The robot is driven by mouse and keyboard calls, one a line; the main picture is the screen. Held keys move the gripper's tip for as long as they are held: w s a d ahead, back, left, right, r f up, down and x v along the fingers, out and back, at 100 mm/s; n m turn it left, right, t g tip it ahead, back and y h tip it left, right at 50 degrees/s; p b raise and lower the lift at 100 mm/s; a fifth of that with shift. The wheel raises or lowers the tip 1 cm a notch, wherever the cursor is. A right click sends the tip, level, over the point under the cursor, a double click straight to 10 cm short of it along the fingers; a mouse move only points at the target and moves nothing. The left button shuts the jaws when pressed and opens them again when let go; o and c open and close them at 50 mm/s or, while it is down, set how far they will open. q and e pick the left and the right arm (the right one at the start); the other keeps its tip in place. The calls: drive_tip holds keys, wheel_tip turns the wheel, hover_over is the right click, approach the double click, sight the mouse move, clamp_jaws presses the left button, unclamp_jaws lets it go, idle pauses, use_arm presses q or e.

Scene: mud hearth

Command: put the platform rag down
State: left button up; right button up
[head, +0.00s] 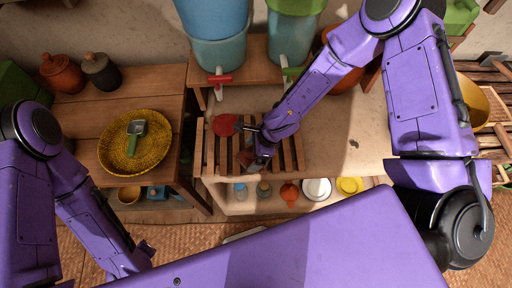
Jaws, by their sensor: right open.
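My right gripper (249,145) is above a slatted wooden rack (291,153) on the pale platform. Its jaws are open, with one finger toward the back and one toward the front. A flat red rounded piece (225,124) lies at the rack's back left, close to the back finger; I cannot tell if it is the rag. A small dull reddish patch (246,156) shows between the fingers, partly hidden, and I cannot tell what it is.
Two dispensers, a blue one (220,54) and a green-topped one (290,38), stand behind the rack. A wooden table (163,102) at the left holds a yellow basket (111,157) and two lidded jars. Several cups and bowls sit below the platform's front. The platform (340,147) right of the rack is clear.

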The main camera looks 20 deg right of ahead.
use_arm(q)
drive_tip(key=shift+r+p, duration=0.9)
use_arm(e)
drive_tip(key=v, duration=1.2)
use_arm(q)
drive_tip(key=shift+s, duration=0.15)
use_arm(e)
drive_tip(key=shift+s+f, duration=0.1)
drive_tip(key=shift+f, duration=0.05)
